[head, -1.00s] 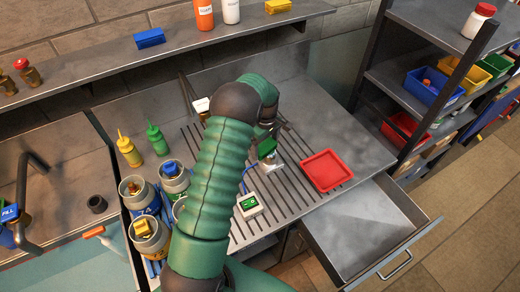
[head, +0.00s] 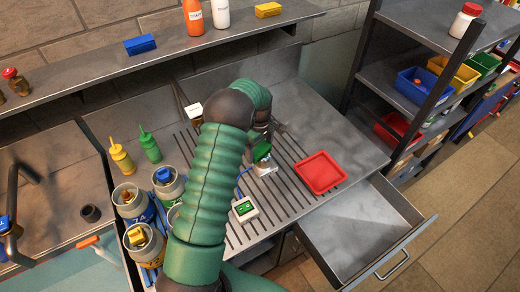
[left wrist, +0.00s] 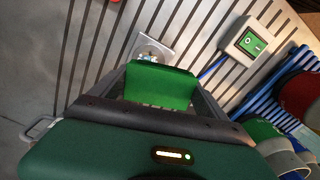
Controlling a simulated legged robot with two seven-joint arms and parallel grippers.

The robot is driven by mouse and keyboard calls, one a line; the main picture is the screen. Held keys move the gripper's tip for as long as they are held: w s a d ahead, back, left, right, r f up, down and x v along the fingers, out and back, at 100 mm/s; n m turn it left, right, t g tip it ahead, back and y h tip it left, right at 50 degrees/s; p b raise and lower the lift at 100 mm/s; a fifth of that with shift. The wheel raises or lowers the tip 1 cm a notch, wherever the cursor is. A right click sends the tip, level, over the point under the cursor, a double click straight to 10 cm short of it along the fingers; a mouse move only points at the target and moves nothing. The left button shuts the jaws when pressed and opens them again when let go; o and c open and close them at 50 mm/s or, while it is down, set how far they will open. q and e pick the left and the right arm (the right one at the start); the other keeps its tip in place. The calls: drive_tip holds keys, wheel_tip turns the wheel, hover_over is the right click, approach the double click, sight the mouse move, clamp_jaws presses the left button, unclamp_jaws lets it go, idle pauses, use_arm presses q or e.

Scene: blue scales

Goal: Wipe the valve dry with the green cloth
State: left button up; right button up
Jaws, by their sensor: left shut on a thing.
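The green cloth (head: 262,151) shows as a small green piece in my left gripper (head: 262,146), over the slatted worktop. In the left wrist view the cloth (left wrist: 160,86) sits between the fingers of the left gripper (left wrist: 160,90), which is shut on it. Just beyond it is a small pale metal plate (left wrist: 152,48) with something small on it, partly covered by the cloth. I cannot tell whether that is the valve. Brass fittings with red tops (head: 15,80), which look like valves, stand on the shelf at the far left. My right gripper is not in view.
A red tray (head: 320,172) lies to the right, above an open, empty drawer (head: 355,235). Yellow and green squeeze bottles (head: 122,159) and several canisters (head: 135,203) stand left of my arm.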

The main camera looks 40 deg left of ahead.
use_arm(q)
drive_tip(key=shift+f, duration=0.45)
drive_tip(key=shift+w, duration=0.1)
